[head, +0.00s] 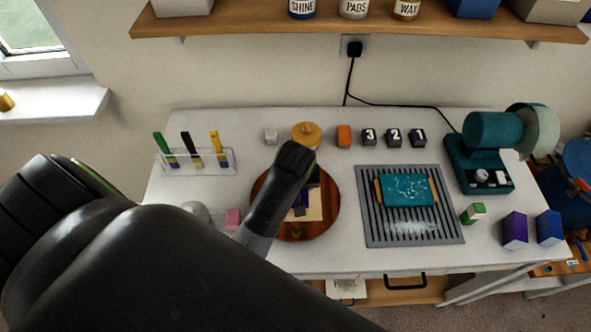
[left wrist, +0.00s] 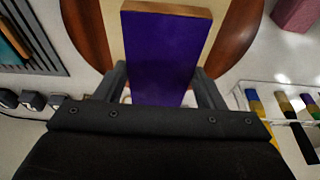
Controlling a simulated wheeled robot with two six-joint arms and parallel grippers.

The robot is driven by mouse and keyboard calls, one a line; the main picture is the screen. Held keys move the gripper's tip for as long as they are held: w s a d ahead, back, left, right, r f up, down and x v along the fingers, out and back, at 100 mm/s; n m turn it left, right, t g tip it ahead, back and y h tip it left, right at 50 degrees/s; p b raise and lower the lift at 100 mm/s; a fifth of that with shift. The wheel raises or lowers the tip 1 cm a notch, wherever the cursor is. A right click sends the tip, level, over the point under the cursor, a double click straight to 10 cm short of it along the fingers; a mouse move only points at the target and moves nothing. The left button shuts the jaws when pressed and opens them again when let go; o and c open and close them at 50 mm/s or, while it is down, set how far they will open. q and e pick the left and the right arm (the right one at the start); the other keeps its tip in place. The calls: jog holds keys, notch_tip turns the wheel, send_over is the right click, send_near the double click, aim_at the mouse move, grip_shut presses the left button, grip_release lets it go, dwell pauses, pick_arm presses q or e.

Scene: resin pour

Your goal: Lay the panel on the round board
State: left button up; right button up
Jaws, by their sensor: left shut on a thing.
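The round board (head: 328,222) is red-brown wood and lies on the white table, left of the slatted tray. A cream patch (head: 315,207) shows on it, partly hidden by my left arm. My left gripper (head: 308,180) is above the board. In the left wrist view my left gripper (left wrist: 160,82) is shut on a purple panel (left wrist: 167,50) with a bare wood edge. The board (left wrist: 240,35) shows behind the panel on both sides. Whether the panel touches the board cannot be told. My right gripper is not in view.
The slatted tray (head: 450,232) holds a teal board with orange grips (head: 408,189). A rack of brushes (head: 196,160) stands at the left, with a pink block (head: 233,218) near the board. Numbered dark blocks (head: 393,137) and a teal machine (head: 480,160) stand behind and right.

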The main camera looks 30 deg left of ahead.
pick_arm(q)
jog(key=shift+f+p, duration=0.35)
jog(key=shift+f, duration=1.75)
jog(key=shift+f, duration=0.15)
jog(key=o, duration=1)
jog(key=shift+o, duration=0.2)
jog(key=b+v, duration=0.2)
jog(key=v, duration=0.8)
jog(key=shift+d+r, duration=0.1)
jog(key=shift+r, duration=0.25)
jog(key=shift+v, duration=0.8)
